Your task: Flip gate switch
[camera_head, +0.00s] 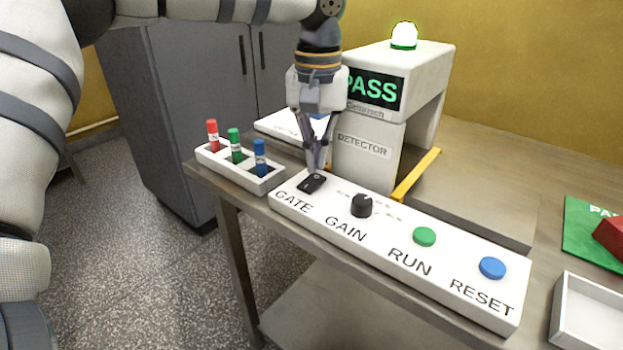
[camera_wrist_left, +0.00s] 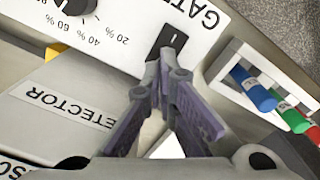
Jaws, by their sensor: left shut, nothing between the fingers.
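In the left wrist view the switch (camera_wrist_left: 168,42) shows just beyond the closed fingertips (camera_wrist_left: 160,62). The tips look very close to it; I cannot tell whether they touch. My right gripper is not in view.
The panel also carries a GAIN knob (camera_head: 362,205), a green RUN button (camera_head: 424,236) and a blue RESET button (camera_head: 492,267). A marker holder (camera_head: 262,184) stands left. The detector (camera_head: 365,150), showing PASS under a green lamp (camera_head: 404,36), stands behind. A white tray (camera_head: 556,318) lies right.

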